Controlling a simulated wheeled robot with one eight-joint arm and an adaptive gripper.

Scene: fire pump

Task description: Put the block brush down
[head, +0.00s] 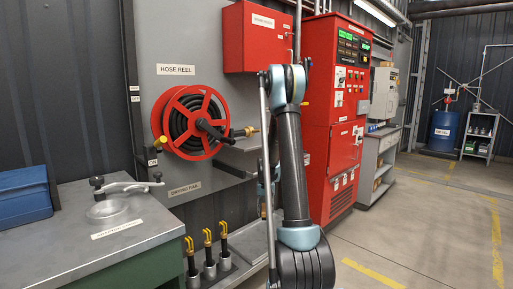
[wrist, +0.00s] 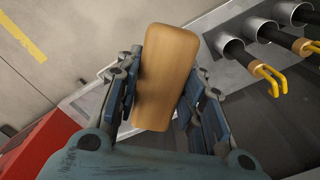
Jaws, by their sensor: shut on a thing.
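The block brush (wrist: 165,75) shows in the wrist view as a tan wooden block with rounded edges. My gripper (wrist: 162,90) is shut on it, with one finger pad against each long side. Its bristles cannot be seen from this angle. The brush lies over a grey metal surface (wrist: 255,110) and the floor in the picture; I cannot tell whether it touches anything. In the head view my arm stands upright in the middle, and the gripper and brush cannot be made out there.
Metal tubes holding yellow-handled tools (head: 208,255) stand low beside my arm; they also show in the wrist view (wrist: 262,30). A bench (head: 90,250) is at left, a hose reel (head: 190,122) on the wall, and a red cabinet (head: 335,110) behind my arm. Open floor (head: 430,220) lies right.

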